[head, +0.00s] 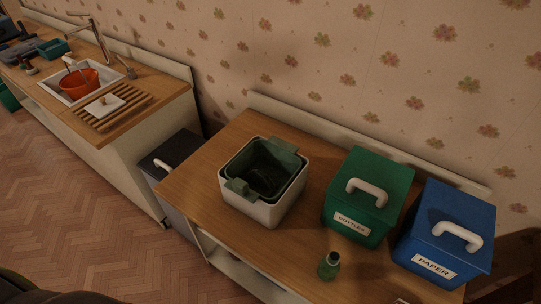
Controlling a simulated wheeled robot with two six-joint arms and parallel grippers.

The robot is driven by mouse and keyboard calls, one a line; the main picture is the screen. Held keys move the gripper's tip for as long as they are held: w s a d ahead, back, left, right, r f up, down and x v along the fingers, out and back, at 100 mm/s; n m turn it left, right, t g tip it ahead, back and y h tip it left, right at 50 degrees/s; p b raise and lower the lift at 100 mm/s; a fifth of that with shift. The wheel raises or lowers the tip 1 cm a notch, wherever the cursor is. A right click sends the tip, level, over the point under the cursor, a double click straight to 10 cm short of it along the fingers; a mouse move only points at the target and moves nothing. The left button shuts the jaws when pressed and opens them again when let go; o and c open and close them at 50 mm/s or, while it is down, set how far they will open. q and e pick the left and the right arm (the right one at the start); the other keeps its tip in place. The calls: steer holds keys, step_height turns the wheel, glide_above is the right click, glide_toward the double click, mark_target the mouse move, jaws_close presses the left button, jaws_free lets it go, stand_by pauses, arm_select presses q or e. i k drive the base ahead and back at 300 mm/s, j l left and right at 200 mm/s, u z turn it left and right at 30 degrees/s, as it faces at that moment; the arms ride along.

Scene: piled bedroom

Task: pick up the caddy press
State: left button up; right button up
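A white square caddy (267,212) stands on the wooden counter, left of the green bin. A dark green liner (238,187) with raised tabs at its near and far edges sits inside it. The liner's inside is dark, and I cannot tell what lies in it. I cannot pick out for certain which part is the caddy press. Neither of my grippers shows in the head view.
A green bin (363,229) labelled BOTTLES and a blue bin (445,272) labelled PAPER, both with white handles, stand right of the caddy. A small green bottle (329,265) stands in front. A sink (76,87) holding an orange bowl (78,83) is far left.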

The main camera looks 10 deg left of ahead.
mark_target(107, 104)
steer(key=k+j+u, duration=0.15)
steer(key=u, duration=0.3)
steer(key=k+j+u, duration=0.1)
steer(key=j+u, duration=0.55)
steer(key=u, duration=0.25)
steer(key=i+j+z, duration=0.2)
steer(key=i+j, duration=0.3)
steer(key=i, duration=0.15)
steer(key=i+j+z, duration=0.2)
steer(key=i+j, duration=0.4)
steer(key=i+j+z, duration=0.25)
steer(key=i+j, duration=0.3)
steer(key=j, duration=0.2)
